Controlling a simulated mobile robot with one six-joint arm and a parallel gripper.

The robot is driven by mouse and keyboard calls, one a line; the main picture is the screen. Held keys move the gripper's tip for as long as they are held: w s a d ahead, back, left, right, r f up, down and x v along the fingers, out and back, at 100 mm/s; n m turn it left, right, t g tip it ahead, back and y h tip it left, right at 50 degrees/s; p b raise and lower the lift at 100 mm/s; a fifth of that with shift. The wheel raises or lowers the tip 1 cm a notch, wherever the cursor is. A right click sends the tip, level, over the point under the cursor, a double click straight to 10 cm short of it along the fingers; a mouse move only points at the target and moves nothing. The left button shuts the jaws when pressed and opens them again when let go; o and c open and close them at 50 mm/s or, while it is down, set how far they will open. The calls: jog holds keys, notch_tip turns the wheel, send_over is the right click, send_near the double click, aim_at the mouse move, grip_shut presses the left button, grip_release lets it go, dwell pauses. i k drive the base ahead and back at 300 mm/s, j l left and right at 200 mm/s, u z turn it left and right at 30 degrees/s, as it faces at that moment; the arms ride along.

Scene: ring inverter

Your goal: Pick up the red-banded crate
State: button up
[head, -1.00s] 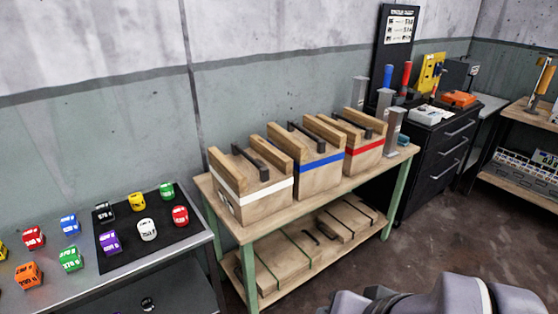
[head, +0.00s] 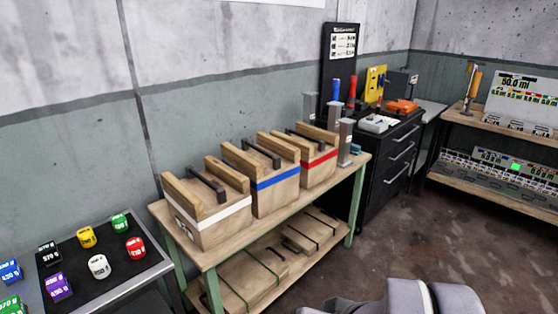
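The red-banded crate (head: 320,170) is a wooden box with a red stripe and a dark handle bar on top. It stands upright at the right end of a row of three crates on a wooden bench (head: 205,257) with green legs. The blue-banded crate (head: 276,196) is in the middle, close beside it. The white-banded crate (head: 222,230) is at the left end. Part of my grey arm shows at the bottom right, low and well apart from the crates. My gripper is not in view.
Grey metal posts (head: 345,141) stand just right of the red-banded crate. A black drawer cabinet (head: 392,160) is beyond the bench. The bench's lower shelf holds flat wooden boxes (head: 250,280). Brown floor (head: 400,235) is clear at right.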

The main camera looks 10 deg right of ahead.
aim_at(319, 146)
jog(key=i+l+u, duration=0.4)
jog(key=i+l, duration=0.15)
jog(key=l, duration=0.2)
jog(key=i+l+u, duration=0.2)
jog(key=l, duration=0.25)
jog(key=i+l+u, duration=0.2)
jog(key=l, duration=0.3)
jog(key=i+l+u, duration=0.2)
jog(key=l, duration=0.3)
jog(key=i+l+u, duration=0.25)
jog(key=l, duration=0.25)
jog(key=l+u, duration=0.2)
jog(key=l, duration=0.35)
jog(key=l+u, duration=0.2)
jog(key=l, duration=0.35)
jog(key=i, duration=0.05)
